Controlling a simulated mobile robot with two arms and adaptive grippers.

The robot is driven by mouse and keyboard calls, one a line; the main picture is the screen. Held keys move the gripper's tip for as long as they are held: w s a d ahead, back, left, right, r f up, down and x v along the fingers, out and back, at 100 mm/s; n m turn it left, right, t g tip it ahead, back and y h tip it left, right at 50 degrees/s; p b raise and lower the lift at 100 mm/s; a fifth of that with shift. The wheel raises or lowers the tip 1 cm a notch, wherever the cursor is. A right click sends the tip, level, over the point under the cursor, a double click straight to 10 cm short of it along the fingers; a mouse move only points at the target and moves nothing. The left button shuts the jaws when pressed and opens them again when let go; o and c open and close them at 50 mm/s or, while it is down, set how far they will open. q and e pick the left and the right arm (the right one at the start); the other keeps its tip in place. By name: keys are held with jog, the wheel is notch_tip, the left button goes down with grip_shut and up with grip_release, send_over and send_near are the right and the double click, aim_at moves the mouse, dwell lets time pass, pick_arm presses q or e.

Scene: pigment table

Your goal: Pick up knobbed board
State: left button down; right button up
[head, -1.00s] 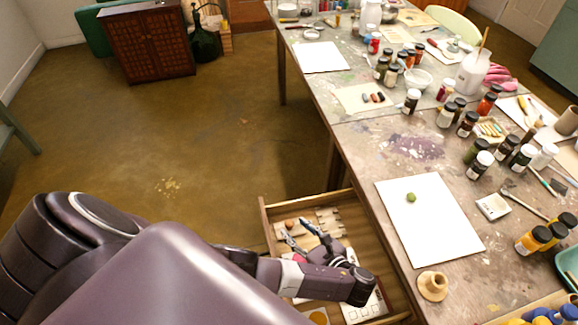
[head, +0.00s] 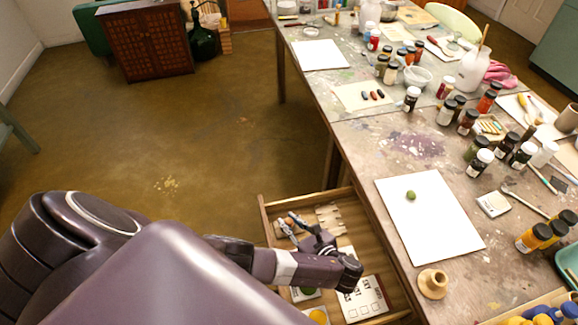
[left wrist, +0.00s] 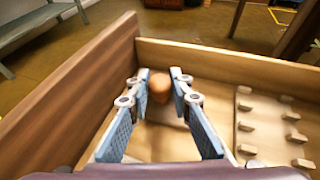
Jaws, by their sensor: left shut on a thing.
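The knobbed board (left wrist: 165,142) lies in the open drawer, a pale wooden piece seen between my fingers in the left wrist view. Its round brown knob (left wrist: 160,90) stands up between the fingertips. My left gripper (head: 287,223) reaches down into the drawer near its far left corner and is shut on the knob; it also shows in the left wrist view (left wrist: 160,79). In the head view my fingers hide much of the board. I cannot tell whether it is clear of the drawer floor. My right gripper is not in view.
The drawer's wooden wall (left wrist: 225,62) rises close beyond the gripper. A pegged wooden board (head: 331,219) lies to the right in the drawer, and a white card (head: 362,300) nearer. The paint-covered table (head: 365,160) holds several jars and a white sheet (head: 430,225).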

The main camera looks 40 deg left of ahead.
aim_at(289, 221)
pick_arm(q)
jog(key=shift+r, duration=0.1)
jog(key=shift+r, duration=0.5)
notch_tip(289, 221, up, 19)
jog(key=p, duration=0.8)
